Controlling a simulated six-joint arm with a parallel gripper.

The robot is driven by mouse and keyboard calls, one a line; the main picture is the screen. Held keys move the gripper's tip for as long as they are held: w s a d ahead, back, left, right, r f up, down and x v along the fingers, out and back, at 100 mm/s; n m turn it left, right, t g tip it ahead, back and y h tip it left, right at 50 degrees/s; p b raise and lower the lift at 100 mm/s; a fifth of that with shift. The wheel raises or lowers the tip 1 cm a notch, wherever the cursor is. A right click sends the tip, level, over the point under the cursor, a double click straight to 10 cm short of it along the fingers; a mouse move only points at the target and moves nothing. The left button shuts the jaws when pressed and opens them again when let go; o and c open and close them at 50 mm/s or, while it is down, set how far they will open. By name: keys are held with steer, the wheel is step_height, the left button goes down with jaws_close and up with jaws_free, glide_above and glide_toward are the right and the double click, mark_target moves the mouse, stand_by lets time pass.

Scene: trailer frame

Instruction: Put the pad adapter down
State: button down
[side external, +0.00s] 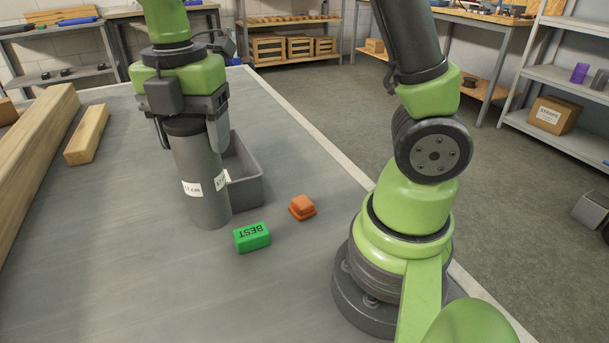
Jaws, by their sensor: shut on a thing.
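My gripper (190,122) points down at the left of the table and is shut around the top of a dark grey cylinder. This cylinder is the pad adapter (198,172); it is upright, with white labels on its side. One finger shows on each side of its top. Its lower end is at or just above the grey table top (130,250); I cannot tell whether it touches.
A grey open bin (247,180) stands close behind the cylinder, partly hidden by it. A green box (252,237) marked BEST and an orange stepped block (302,207) lie to the right. Wooden beams (35,150) lie at the left. The front table area is clear.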

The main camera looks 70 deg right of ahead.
steer(key=s+d+m, duration=0.2)
steer(key=d+m, duration=0.3)
steer(key=d, duration=0.9)
steer(key=s+d+m, duration=0.2)
steer(key=d+m, duration=0.3)
steer(key=d, duration=0.9)
step_height(320, 180, down, 10)
steer(key=d, duration=0.1)
steer(key=shift+s+d+f, duration=0.15)
steer(key=shift+s+d, duration=0.05)
steer(key=shift+f, duration=0.1)
steer(key=shift+c, duration=0.8)
jaws_free()
